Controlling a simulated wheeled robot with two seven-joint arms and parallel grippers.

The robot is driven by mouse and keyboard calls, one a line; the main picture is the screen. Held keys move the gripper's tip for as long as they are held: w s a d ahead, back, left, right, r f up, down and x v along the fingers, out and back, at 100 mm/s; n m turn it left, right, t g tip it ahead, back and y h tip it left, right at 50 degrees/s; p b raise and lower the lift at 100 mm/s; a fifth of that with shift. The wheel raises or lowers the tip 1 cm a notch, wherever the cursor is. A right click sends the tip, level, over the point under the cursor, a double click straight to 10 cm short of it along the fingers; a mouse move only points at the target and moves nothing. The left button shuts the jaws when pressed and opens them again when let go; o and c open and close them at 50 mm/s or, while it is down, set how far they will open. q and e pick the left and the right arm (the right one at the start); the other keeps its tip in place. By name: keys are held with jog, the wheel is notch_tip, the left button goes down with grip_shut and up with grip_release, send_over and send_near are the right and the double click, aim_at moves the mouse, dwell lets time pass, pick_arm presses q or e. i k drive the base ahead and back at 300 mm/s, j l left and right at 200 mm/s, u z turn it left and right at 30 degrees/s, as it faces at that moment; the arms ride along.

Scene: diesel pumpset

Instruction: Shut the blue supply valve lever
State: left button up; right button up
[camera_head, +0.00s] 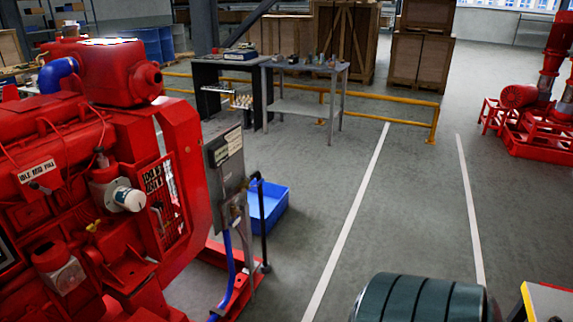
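I cannot pick out a blue supply valve lever with certainty in the head view. A large red diesel pumpset (105,140) fills the left side. A blue elbow pipe (58,75) sits at its upper left. A small yellow fitting (93,226) shows low on the engine. A grey panel on a stand (227,165) stands just right of the engine. A blue hose (229,262) runs down beside this stand to the red base. Neither of my grippers is in view.
A blue bin (277,214) sits on the floor behind the panel. A yellow rail (400,101) and a grey table (310,68) stand farther back. A dark green striped cylinder (420,300) is at the bottom. The floor between white lines (347,225) is clear.

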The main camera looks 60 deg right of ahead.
aim_at(260, 181)
jog(key=z, duration=1.65)
jog(key=i+l, duration=0.5)
jog(key=i, duration=0.2)
jog(key=i+l+u, duration=0.15)
jog(key=i+l, duration=0.3)
jog(key=i, duration=0.2)
jog(key=i+l, duration=0.55)
jog(key=i, duration=0.15)
